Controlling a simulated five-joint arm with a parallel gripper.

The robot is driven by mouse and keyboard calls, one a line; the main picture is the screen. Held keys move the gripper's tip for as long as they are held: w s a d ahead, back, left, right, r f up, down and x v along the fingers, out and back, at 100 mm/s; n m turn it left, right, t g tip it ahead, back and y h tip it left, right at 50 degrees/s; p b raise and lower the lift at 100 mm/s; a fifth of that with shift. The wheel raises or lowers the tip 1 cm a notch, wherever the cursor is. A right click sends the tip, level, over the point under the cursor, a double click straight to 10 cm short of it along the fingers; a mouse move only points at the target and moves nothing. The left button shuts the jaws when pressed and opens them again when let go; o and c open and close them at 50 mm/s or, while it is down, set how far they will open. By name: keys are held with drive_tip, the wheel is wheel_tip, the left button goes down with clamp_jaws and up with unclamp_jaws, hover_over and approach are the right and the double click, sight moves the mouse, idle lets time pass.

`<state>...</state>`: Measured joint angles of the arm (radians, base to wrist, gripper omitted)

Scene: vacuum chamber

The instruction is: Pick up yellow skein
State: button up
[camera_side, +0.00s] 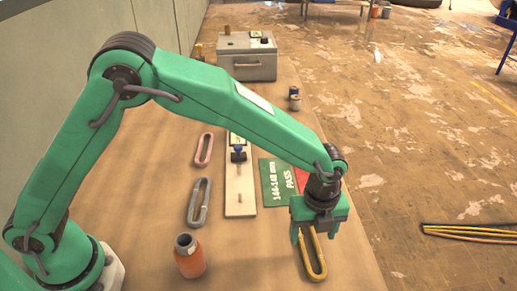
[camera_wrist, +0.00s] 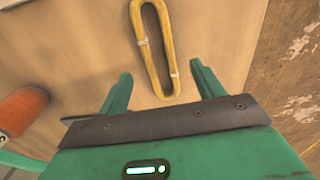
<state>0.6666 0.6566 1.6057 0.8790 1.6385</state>
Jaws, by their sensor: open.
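The yellow skein (camera_side: 321,266) is a long narrow loop lying on the wooden table near its right front edge. In the wrist view the yellow skein (camera_wrist: 139,42) shows two pale bands, and its near end reaches the space between the fingers. My gripper (camera_side: 315,238) is green and stands over the skein's far end, pointing down. In the wrist view my gripper (camera_wrist: 162,85) is open, with a finger on each side of the skein's near end and gaps between. The skein's far end is partly hidden by my gripper in the side view.
A grey skein (camera_side: 199,202) and a pink skein (camera_side: 204,150) lie to the left. An orange bottle (camera_side: 189,257) stands at the front. A pale board (camera_side: 240,190) and a green card (camera_side: 273,182) lie behind my gripper. A grey box (camera_side: 247,57) stands at the back.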

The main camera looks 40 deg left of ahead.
sight(309, 250)
drive_tip(key=shift+a+f, duration=0.1)
drive_tip(key=shift+f, duration=1.95)
drive_tip(key=c, duration=1.1)
